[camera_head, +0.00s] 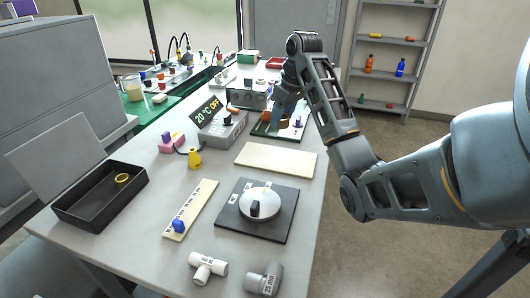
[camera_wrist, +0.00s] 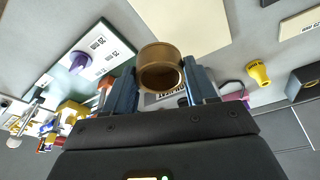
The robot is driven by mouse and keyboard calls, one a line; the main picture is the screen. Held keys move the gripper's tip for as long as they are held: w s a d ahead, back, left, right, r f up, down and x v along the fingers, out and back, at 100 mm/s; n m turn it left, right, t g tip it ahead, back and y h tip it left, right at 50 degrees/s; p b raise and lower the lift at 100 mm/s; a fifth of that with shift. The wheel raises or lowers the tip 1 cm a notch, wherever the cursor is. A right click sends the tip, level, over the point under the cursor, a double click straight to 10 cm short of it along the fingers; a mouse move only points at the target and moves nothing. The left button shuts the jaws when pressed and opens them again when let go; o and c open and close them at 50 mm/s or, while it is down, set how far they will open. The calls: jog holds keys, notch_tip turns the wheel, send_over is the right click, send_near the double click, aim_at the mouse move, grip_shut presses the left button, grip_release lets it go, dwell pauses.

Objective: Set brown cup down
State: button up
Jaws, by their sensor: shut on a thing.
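The brown cup (camera_wrist: 160,66) is a short, hollow ring-like piece in the wrist view. It sits between the two blue-grey fingers of my gripper (camera_wrist: 162,84), which is shut on it. In the head view my gripper (camera_head: 281,112) points down over the green-edged board at the far right of the bench, left of my arm. The cup is mostly hidden by the fingers there. I cannot tell its exact height above the surface.
The cream board (camera_head: 275,160) lies bare in front of the gripper. A purple piece (camera_wrist: 79,62) stands on the green-edged board (camera_wrist: 100,37). A grey device with a display (camera_head: 222,131) and a yellow piece (camera_head: 195,158) are to the left. A black tray (camera_head: 82,218) is front left.

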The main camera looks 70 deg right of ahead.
jog(key=b, duration=0.3)
send_over(252, 153)
jog(key=s, duration=0.1)
notch_tip(252, 153, down, 5)
jog(key=shift+a+f, duration=0.1)
jog(key=shift+f, duration=2)
jog(key=shift+f, duration=0.1)
jog(key=o, duration=1.1)
jog(key=shift+p+v, duration=3.5)
jog(key=shift+v, duration=2.7)
